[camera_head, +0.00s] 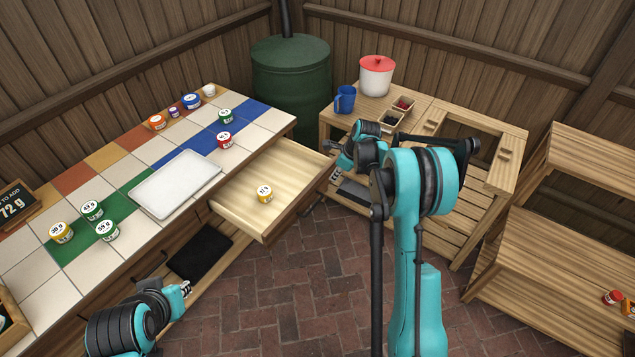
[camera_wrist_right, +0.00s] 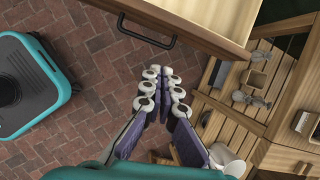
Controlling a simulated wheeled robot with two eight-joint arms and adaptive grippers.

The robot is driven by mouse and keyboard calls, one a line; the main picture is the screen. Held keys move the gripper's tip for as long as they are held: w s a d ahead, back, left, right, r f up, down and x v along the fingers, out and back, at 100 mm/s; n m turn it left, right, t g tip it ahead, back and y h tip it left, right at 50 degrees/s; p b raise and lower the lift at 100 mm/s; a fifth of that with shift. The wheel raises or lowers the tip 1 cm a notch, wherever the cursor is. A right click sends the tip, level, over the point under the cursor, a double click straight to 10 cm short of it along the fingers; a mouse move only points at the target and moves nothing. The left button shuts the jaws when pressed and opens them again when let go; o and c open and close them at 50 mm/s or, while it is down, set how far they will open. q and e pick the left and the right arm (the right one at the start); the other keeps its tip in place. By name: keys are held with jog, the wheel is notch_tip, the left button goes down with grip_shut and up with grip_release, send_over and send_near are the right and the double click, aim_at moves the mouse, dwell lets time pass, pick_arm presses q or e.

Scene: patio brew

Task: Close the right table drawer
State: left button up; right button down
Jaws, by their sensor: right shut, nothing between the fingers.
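The right table drawer (camera_head: 237,190) is pulled out from the tiled table, with a small yellow jar (camera_head: 264,194) inside. In the right wrist view, the drawer's wooden front (camera_wrist_right: 205,22) and dark bar handle (camera_wrist_right: 145,36) are at the top. My right gripper (camera_head: 331,147) is near the drawer's right front corner, partly hidden by its own arm. In the right wrist view its fingers (camera_wrist_right: 163,88) are together and empty, below the handle and apart from it. My left gripper (camera_head: 186,288) is low at the left, in front of the table; its fingers are too small to read.
The table top bears a white tray (camera_head: 176,183) and several small jars. A black mat (camera_head: 200,253) lies on the lower shelf. A green barrel (camera_head: 290,85) stands behind the drawer. A wooden side table with a white pot (camera_head: 376,79) stands beyond my right arm. Brick floor is clear.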

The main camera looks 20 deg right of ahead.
notch_tip(320, 180, down, 3)
jog(key=w+d+m, duration=0.1)
jog(key=m, duration=0.1)
jog(key=b, duration=0.3)
send_near(313, 192)
notch_tip(313, 192, down, 4)
jog(key=s+d, duration=0.2)
jog(key=w+a, duration=0.1)
jog(key=w+f+b, duration=0.1)
jog(key=shift+w+a, duration=0.3)
jog(key=shift+a, duration=0.05)
jog(key=shift+w+a+r+b, duration=0.15)
jog(key=shift+w+a+b, duration=0.2)
jog(key=shift+w, duration=0.1)
jog(key=shift+w, duration=0.1)
